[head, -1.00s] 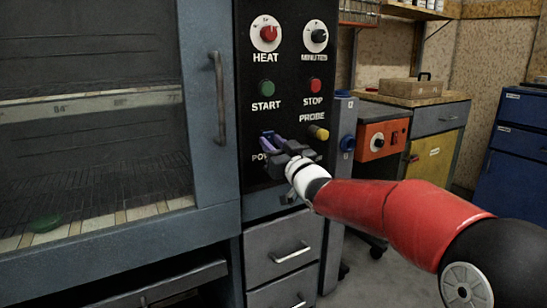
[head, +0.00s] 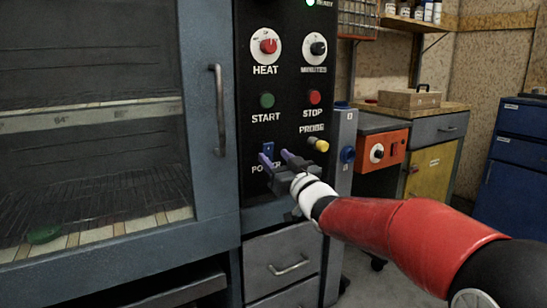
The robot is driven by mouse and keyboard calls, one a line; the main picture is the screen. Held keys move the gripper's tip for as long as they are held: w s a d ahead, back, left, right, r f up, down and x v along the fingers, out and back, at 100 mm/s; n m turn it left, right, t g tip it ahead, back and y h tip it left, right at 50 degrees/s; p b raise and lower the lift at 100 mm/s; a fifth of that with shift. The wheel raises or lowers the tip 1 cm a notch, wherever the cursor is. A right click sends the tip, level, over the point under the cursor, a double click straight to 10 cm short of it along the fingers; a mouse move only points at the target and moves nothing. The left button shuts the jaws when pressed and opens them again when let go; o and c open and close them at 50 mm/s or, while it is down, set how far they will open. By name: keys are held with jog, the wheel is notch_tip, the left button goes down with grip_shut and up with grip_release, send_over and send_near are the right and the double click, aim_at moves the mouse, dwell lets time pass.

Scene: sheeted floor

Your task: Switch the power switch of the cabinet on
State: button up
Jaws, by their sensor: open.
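The cabinet (head: 211,45) stands at the left and middle, with a black control panel (head: 290,85) on its right side. The power switch (head: 268,149) is a small blue rocker low on the panel, above the partly covered POWER label. My gripper (head: 276,158) is open, with its two purple-tipped fingers just below the switch and in front of the label. I cannot tell whether the fingers touch the panel.
The cabinet door handle (head: 218,110) is to the left. Drawers (head: 283,262) are below.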

jog(key=v, duration=0.6)
jog(key=s+d+f+m+g+h+p, duration=0.2)
jog(key=s+d+m+h, duration=0.1)
jog(key=s+d+h, duration=0.3)
jog(key=s+d+f+m+g+h+p, duration=0.2)
jog(key=s+d+f+h, duration=0.1)
jog(key=s+d+h, duration=0.3)
jog(key=s+d+f+m+g+p, duration=0.1)
jog(key=s+f+g, duration=0.3)
jog(key=s, duration=0.6)
jog(key=s+d+f+g+p, duration=0.1)
jog(key=s+d+f+g, duration=0.1)
jog(key=s, duration=0.8)
notch_tip(320, 180, down, 2)
jog(key=shift+s+d+f+m+g, duration=0.25)
jog(key=shift+m+g, duration=0.15)
jog(key=shift+g, duration=0.5)
